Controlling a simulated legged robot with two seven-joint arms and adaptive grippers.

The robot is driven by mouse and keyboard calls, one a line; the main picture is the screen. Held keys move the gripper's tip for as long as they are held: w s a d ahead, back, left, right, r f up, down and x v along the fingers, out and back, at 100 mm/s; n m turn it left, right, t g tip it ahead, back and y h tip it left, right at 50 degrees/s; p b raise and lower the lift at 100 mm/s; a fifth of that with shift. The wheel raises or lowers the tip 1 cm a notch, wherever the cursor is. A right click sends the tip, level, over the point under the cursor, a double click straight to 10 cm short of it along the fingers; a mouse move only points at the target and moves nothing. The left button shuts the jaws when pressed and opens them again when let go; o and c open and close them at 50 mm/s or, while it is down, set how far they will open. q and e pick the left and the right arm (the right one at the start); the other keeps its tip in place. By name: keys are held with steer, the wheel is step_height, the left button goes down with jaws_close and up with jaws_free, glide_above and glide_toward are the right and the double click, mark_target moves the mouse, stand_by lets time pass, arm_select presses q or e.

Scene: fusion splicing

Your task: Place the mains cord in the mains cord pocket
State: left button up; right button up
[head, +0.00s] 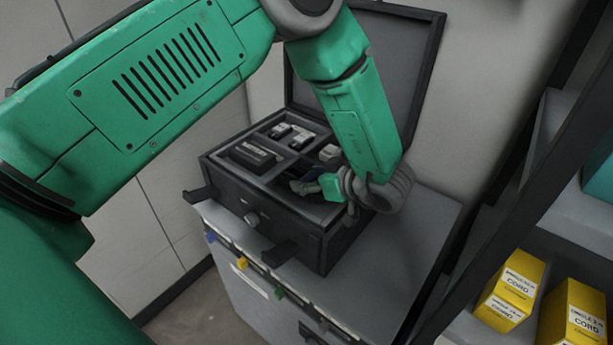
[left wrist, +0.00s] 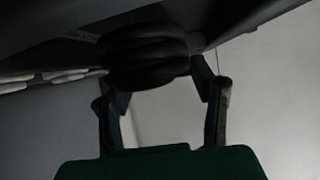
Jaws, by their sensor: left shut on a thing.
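The mains cord (left wrist: 146,60) shows in the left wrist view as a dark, coiled bundle between the two fingers of my left gripper (left wrist: 155,82). The fingers are shut on it. In the head view my left gripper (head: 306,184) is low over the right part of the open black case (head: 228,207), and my arm hides much of that part. The cord is hard to make out there. I cannot tell which compartment is under it or whether it touches the case floor. My right gripper is not in view.
The case stands on a grey cabinet (head: 375,275) with its lid (head: 415,60) raised at the back. Other compartments hold a dark block (head: 256,155) and several small pale items (head: 300,138). Yellow cord boxes (head: 511,290) stand on a shelf at right.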

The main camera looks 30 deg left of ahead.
arm_select(q)
steer(key=shift+d+f, duration=0.25)
steer(key=shift+d, duration=0.55)
steer(key=shift+a, duration=0.1)
steer(key=o, duration=1)
steer(key=shift+a+f, duration=0.1)
steer(key=shift+a, duration=0.2)
steer(key=o, duration=0.4)
steer(key=shift+a+f, duration=0.1)
steer(key=shift+a, duration=0.25)
steer(key=shift+c, duration=0.2)
steer(key=shift+a, duration=0.15)
steer(key=shift+d+r, duration=0.3)
steer(key=b+v, duration=0.1)
steer(key=v, duration=1.1)
steer(key=shift+r, duration=0.25)
steer(key=shift+d+r, duration=0.1)
steer(key=shift+d, duration=0.2)
steer(key=shift+a, duration=0.5)
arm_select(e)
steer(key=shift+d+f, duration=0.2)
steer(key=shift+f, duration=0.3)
